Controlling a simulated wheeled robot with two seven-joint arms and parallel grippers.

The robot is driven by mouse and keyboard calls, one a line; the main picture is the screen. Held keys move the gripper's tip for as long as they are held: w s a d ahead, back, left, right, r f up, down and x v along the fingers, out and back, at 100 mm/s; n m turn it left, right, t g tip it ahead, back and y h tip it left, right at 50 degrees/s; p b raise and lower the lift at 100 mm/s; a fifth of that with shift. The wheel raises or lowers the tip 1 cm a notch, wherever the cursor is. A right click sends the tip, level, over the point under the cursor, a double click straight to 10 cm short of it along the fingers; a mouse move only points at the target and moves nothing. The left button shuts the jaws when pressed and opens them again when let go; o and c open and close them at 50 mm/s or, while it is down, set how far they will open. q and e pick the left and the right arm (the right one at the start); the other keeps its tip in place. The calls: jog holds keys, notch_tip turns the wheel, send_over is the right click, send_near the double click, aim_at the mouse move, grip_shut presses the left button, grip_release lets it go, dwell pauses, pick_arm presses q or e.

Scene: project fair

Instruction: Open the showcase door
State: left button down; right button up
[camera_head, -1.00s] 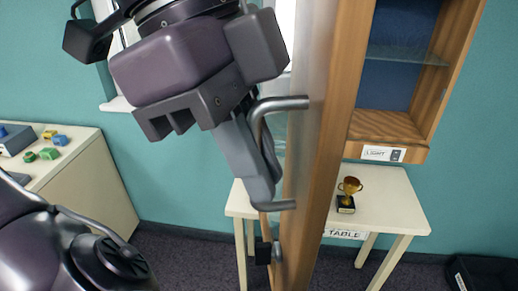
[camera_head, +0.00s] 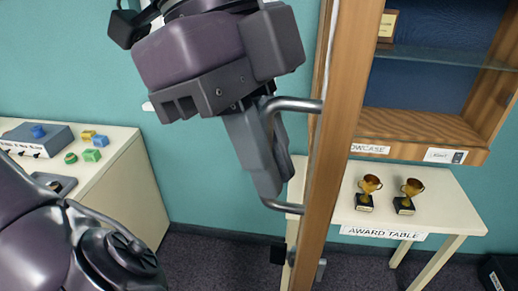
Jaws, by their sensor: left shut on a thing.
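The showcase (camera_head: 410,122) is a wooden wall cabinet with a blue back and a glass shelf, at the upper right. Its door (camera_head: 337,140) is wood-framed and swung open, seen nearly edge-on to the left of the cabinet's inside. A curved metal handle (camera_head: 296,104) sticks out from the door's left face. My left gripper (camera_head: 262,175) is shut on the handle, with its fingers around the upright bar. The bar is mostly hidden by the fingers. My right gripper is not in view.
The award table (camera_head: 428,212) stands below the showcase and holds two gold trophies (camera_head: 368,190) (camera_head: 409,194). A cream cabinet (camera_head: 140,190) with a grey box (camera_head: 42,135) and small coloured blocks is at the left. A plaque (camera_head: 387,25) stands inside the showcase.

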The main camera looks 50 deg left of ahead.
pick_arm(q)
jog(key=shift+w+d+r, duration=0.1)
jog(key=shift+r, duration=0.05)
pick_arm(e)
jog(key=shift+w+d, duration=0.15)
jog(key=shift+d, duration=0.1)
pick_arm(q)
jog(key=c, duration=1.5)
grip_release()
jog(key=p+v, duration=0.3)
jog(key=v, duration=0.4)
jog(key=shift+r, duration=0.3)
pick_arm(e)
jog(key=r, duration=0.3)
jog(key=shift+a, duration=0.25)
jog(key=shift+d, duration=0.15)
